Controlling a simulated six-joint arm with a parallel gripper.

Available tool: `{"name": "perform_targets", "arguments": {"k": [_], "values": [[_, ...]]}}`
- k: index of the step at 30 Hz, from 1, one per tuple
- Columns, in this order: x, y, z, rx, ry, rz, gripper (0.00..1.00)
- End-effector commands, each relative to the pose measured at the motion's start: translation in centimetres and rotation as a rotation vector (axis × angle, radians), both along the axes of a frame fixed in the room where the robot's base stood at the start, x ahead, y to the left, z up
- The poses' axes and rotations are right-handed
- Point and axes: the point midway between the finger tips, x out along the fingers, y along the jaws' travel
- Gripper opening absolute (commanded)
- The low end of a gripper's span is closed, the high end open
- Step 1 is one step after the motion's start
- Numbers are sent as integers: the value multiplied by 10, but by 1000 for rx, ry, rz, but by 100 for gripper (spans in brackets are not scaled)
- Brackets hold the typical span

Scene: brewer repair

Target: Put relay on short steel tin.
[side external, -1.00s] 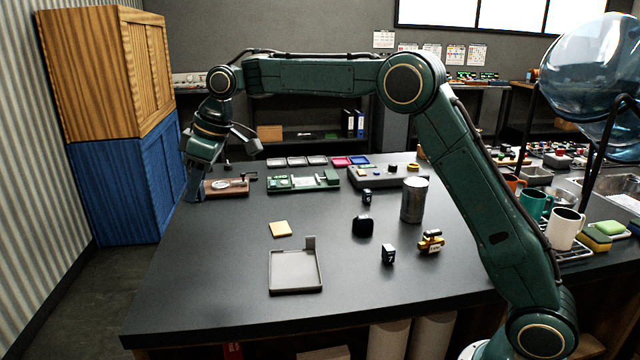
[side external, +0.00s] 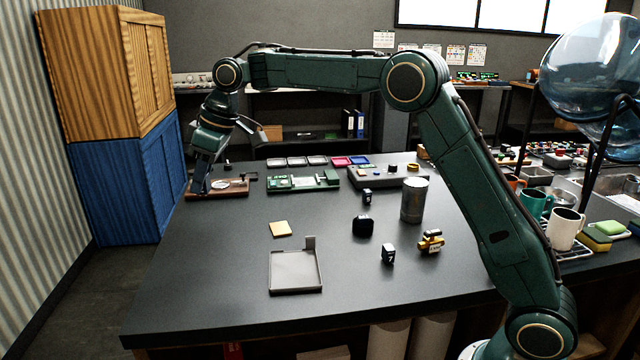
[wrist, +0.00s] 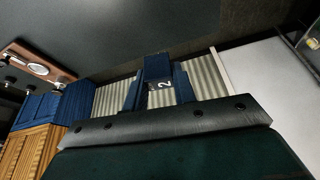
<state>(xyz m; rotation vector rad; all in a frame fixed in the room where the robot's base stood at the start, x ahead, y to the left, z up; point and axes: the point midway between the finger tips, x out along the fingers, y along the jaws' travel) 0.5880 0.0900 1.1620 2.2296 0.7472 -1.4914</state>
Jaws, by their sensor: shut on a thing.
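My gripper (side external: 199,186) is at the far left of the bench in the side view, beside the wooden board. In the wrist view my gripper (wrist: 158,84) is shut on a dark blue block marked "2" (wrist: 158,68), which looks like a relay. In the side view this block is hard to tell from the fingers. A grey steel tin (side external: 414,201), a cylinder, stands upright right of the middle of the bench, well apart from my gripper. Similar small dark blocks stand on the bench, one marked "7" (side external: 388,254) and another (side external: 367,196) farther back.
The wooden board (side external: 230,187) and a green circuit board (side external: 302,181) lie at the back. A grey tray (side external: 296,271), yellow pad (side external: 280,229), black round-topped object (side external: 362,226) and yellow-black part (side external: 431,240) are nearer. Mugs (side external: 565,228) stand right. The left front is clear.

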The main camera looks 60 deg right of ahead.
Motion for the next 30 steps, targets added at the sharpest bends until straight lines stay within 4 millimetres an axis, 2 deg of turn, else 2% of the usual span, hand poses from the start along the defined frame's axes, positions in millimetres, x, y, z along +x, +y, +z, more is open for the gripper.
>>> {"name": "perform_targets", "arguments": {"k": [5,14,23,30], "values": [[1,-41,9,-4,-3,-93,5],[-10,-148,31,-13,-2,-342,5],[-44,-255,54,-18,1,-615,5],[-88,-335,73,-18,1,-836,5]]}}
